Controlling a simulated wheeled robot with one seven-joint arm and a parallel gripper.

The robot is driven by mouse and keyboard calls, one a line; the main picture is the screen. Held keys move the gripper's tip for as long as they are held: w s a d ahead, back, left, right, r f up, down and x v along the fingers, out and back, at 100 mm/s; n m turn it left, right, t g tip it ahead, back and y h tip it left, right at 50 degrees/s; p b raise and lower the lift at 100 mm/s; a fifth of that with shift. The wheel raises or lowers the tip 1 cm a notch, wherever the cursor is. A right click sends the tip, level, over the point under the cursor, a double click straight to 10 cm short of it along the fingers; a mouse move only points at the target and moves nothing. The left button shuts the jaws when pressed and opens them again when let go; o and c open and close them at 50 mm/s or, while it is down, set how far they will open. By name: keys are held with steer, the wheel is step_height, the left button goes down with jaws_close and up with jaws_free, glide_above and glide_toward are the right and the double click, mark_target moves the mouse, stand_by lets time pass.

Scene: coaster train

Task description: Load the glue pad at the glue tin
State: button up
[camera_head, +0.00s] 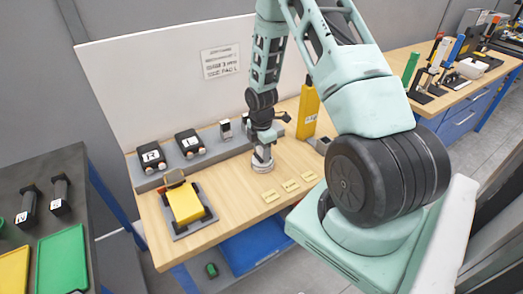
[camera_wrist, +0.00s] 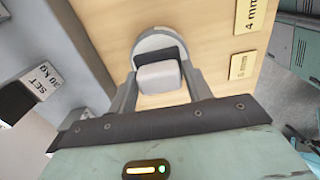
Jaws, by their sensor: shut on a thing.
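My gripper (camera_head: 263,148) points down over the wooden table, near its back ledge. In the wrist view my gripper (camera_wrist: 162,80) is shut on a pale grey block with a dark part behind it, which looks like the glue pad (camera_wrist: 158,76). A round pale grey thing, seemingly the glue tin (camera_head: 263,166), stands on the table directly under the gripper. Its rim (camera_wrist: 155,40) shows behind the pad in the wrist view. The fingers and pad hide part of the tin. I cannot tell whether the pad touches it.
Dark blocks (camera_head: 151,158) (camera_head: 188,143) and a small SET block (camera_head: 226,130) sit on the grey ledge. A yellow car (camera_head: 186,204) is at left on a grey plate. Flat yellow tags (camera_head: 271,196) lie at front right. A tall yellow thing (camera_head: 308,110) stands behind right.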

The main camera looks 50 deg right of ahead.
mark_target(261, 149)
steer(key=shift+f+b, duration=0.35)
steer(key=shift+f, duration=0.25)
stand_by(1.4)
steer(key=shift+r+p, duration=2.8)
steer(key=shift+r, duration=0.75)
